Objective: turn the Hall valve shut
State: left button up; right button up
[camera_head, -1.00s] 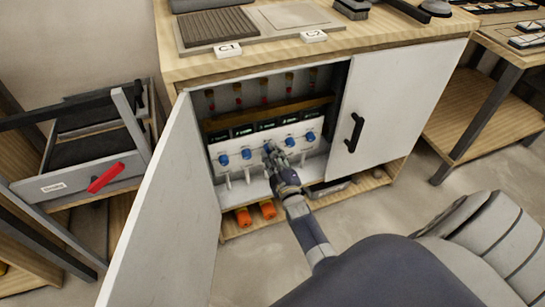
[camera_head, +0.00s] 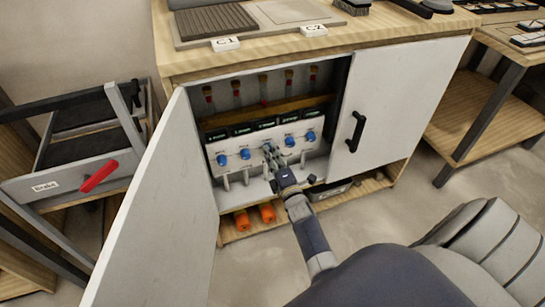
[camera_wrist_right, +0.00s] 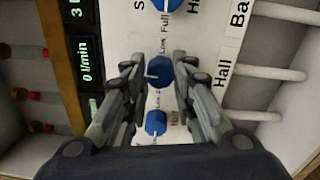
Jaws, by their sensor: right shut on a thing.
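Inside the open cabinet a white panel (camera_head: 232,145) carries a row of blue knobs. The Hall valve knob (camera_wrist_right: 159,71) is the middle one, in line with the "Hall" label (camera_wrist_right: 222,73) in the right wrist view. My right gripper (camera_head: 269,150) reaches it from the front, and its two fingers stand on either side of the knob, shut on it. In the head view my fingers largely hide this knob. A dark display (camera_wrist_right: 89,61) in line with the knob reads "0 l/min". My left gripper is not in view.
The left cabinet door (camera_head: 150,210) stands open; the right door (camera_head: 410,95) with its black handle is shut. Other blue knobs (camera_head: 289,141) flank my gripper closely. White pipes run below the panel, above orange items (camera_head: 242,220).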

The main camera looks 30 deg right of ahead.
jog(key=shift+n, duration=0.4)
jog(key=o, duration=1.1)
jog(key=shift+c, duration=0.2)
jog(key=shift+s, duration=0.1)
jog(key=v, duration=1.1)
jog(key=shift+s, duration=0.4)
jog(key=shift+f, duration=0.1)
